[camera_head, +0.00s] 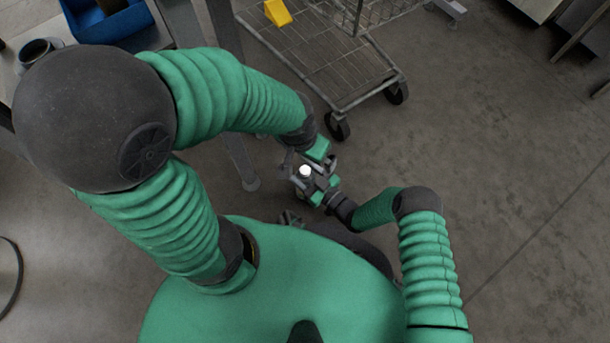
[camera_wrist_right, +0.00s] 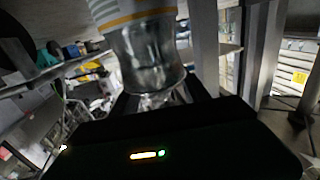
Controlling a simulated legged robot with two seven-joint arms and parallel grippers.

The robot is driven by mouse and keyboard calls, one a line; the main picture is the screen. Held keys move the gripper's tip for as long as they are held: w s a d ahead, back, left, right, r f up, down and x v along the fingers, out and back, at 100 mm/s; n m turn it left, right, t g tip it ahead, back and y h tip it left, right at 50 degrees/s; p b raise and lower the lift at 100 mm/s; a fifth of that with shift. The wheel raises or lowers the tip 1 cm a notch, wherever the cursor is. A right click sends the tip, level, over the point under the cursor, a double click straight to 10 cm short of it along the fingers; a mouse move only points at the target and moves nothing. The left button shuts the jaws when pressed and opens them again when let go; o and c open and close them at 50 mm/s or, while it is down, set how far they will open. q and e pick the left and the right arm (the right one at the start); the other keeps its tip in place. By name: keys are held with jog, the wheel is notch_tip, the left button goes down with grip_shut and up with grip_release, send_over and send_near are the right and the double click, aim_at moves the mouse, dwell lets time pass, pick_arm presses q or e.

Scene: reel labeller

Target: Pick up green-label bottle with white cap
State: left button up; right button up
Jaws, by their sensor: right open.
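A bottle with a white cap (camera_head: 305,170) is between my two grippers in the head view, off the floor. In the right wrist view the bottle (camera_wrist_right: 150,58) is clear, with a pale label edged by a yellow-orange band at the top of the picture; no green shows on it. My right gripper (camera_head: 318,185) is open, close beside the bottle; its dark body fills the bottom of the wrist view. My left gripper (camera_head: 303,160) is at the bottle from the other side. Its fingers are too small and overlapped to show whether they grip it.
A wire cart (camera_head: 330,75) on black wheels stands ahead, with a yellow object (camera_head: 278,12) on it. A blue bin (camera_head: 105,20) and a dark round container (camera_head: 38,50) are on the table at upper left. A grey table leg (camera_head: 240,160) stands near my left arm.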

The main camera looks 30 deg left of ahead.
jog(key=c, duration=1.1)
grip_shut()
